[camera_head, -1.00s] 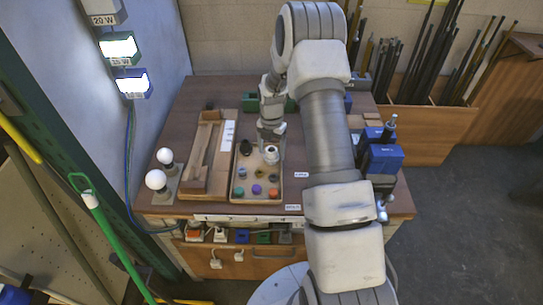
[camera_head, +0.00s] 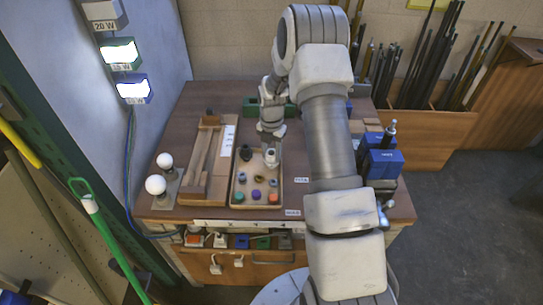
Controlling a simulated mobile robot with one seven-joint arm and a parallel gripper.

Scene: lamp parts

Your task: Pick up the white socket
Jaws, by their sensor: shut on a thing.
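The white socket (camera_head: 271,160) is a small pale piece over the upper right part of the shallow tray (camera_head: 279,191). My gripper (camera_head: 270,148) points down onto it from above and is shut on it. The fingertips are small in this view, and whether the socket touches the tray floor cannot be told.
The tray holds several small coloured sockets and a black one (camera_head: 246,152). A wooden box (camera_head: 193,185) with long parts lies to the left, with two white bulbs (camera_head: 155,185) beyond it. A blue tool (camera_head: 384,163) stands on the right of the table.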

